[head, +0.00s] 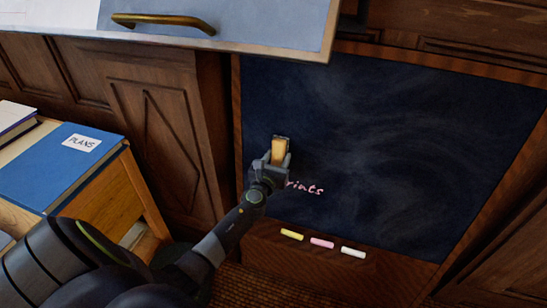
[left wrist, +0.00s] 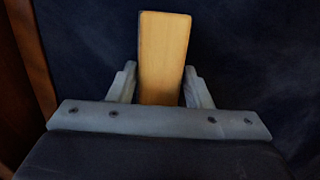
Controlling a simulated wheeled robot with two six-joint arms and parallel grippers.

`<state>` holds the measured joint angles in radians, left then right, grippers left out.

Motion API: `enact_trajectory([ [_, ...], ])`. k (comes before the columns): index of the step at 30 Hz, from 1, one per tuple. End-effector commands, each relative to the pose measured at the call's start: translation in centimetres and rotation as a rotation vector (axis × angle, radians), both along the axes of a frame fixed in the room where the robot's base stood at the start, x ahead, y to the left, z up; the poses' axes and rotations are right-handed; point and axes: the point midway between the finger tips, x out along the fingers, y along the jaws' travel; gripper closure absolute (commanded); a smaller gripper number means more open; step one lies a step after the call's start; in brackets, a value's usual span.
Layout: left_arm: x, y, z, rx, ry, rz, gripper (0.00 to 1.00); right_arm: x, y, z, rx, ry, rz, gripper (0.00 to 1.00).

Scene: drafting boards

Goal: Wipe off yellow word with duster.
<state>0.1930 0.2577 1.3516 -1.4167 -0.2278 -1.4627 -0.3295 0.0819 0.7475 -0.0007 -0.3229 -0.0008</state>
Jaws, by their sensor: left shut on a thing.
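My left gripper (head: 277,161) is shut on the duster (head: 278,149), a block with a light wooden back, at the left part of the dark chalkboard (head: 400,140). In the left wrist view the duster (left wrist: 163,50) stands up between the two fingers, in front of the dark board; I cannot tell whether its far face touches it. Pink writing (head: 306,188) ending in "rints" shows just right of my gripper, its start hidden behind the gripper. No yellow word is visible. My right gripper is not in view.
Yellow chalk (head: 291,235), pink chalk (head: 321,242) and white chalk (head: 353,252) lie on the wooden ledge below the board. A tilted drafting board with a brass handle (head: 163,20) juts out above. A blue "PLANS" book (head: 50,175) lies on a wooden stand at left.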

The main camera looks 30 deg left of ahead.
Motion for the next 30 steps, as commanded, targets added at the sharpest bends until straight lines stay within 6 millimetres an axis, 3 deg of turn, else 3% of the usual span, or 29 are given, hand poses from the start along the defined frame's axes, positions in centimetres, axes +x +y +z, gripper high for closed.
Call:
enact_trajectory([
  [7,0.4,-2.3,0.1,-0.001,0.0,-0.001,0.73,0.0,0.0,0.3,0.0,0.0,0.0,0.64],
  [14,0.8,-2.6,0.0,0.002,-0.001,0.001,0.73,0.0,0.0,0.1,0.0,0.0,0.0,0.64],
  [30,0.2,1.3,0.0,0.007,-0.002,0.004,0.73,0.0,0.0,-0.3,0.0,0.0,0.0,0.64],
])
